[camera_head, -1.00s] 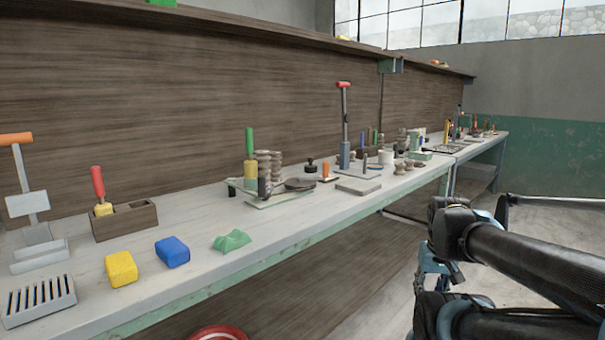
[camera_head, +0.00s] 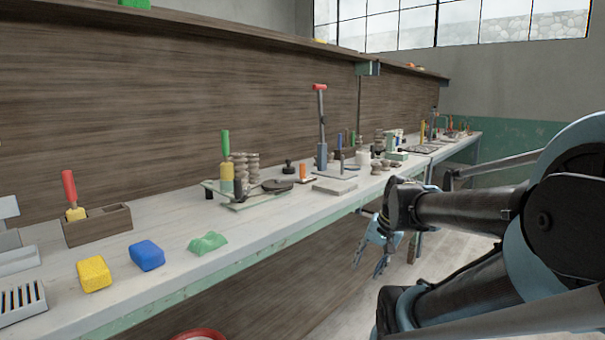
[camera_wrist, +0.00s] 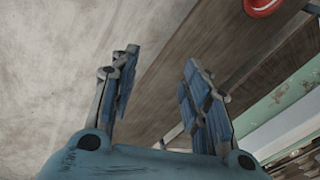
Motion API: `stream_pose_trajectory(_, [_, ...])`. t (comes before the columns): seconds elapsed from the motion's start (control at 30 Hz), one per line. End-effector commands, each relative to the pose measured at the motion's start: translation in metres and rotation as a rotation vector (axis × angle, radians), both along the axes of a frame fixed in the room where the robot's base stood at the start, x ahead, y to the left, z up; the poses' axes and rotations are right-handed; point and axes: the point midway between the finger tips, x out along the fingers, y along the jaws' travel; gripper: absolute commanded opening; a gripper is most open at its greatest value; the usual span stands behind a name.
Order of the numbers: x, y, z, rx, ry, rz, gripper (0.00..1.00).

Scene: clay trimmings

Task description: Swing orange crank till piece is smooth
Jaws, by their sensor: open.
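A small upright orange handle (camera_head: 304,171) stands on a low base in the middle of the bench; I cannot tell whether it is a crank. At the left edge, a pale stand (camera_head: 9,208) is cut off by the frame, and its top is out of view. No piece being smoothed can be made out. My gripper (camera_head: 368,266) hangs open and empty in front of the bench, below the bench top and apart from everything. In the wrist view its two blue fingers (camera_wrist: 160,60) are spread, with floor and the bench's underside beyond.
The long bench (camera_head: 180,235) holds a yellow block (camera_head: 94,273), a blue block (camera_head: 147,255), a green lump (camera_head: 207,242), a wooden box (camera_head: 97,225) and a red T-handled tool (camera_head: 321,120). A red round thing (camera_wrist: 263,5) lies low by the bench.

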Motion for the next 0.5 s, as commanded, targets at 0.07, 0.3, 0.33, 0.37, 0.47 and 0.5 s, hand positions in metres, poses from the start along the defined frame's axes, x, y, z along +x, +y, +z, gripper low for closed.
stream_pose_trajectory(0.07, [0.022, 0.014, 0.012, 0.091, 0.008, -0.081, 0.43])
stream_pose_trajectory(0.3, [0.085, 0.052, 0.045, 0.377, 0.068, -0.319, 0.43])
stream_pose_trajectory(0.33, [0.094, 0.056, 0.049, 0.413, 0.078, -0.347, 0.43])
stream_pose_trajectory(0.37, [0.102, 0.059, 0.053, 0.449, 0.088, -0.376, 0.43])
stream_pose_trajectory(0.47, [0.13, 0.071, 0.067, 0.569, 0.13, -0.469, 0.43])
stream_pose_trajectory(0.5, [0.141, 0.075, 0.072, 0.618, 0.15, -0.505, 0.43])
